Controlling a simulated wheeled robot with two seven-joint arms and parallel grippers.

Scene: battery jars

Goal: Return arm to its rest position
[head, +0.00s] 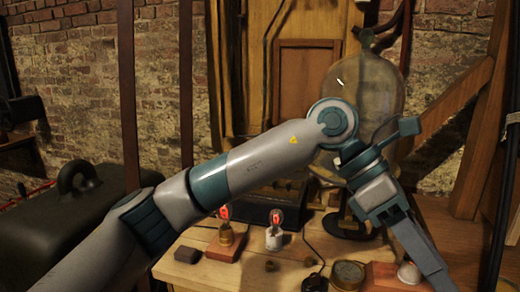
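My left arm (270,155) reaches in from the lower left across the middle of the head view. It bends at a joint in front of a large glass jar (375,80). My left gripper (436,268) points down at the lower right, over or in front of the wooden table. Its fingers look close together, but from this angle I cannot tell whether they are open or shut. I see nothing clearly held. My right gripper is not in view.
On the table (190,268) stand two small glowing bulbs (226,232) (274,232), a dark block (187,254), a round brass piece (348,274) and a white-based item (409,272). A dark box (262,209) is behind. A dark cased object (75,215) is left; wooden beams (470,150) rise right.

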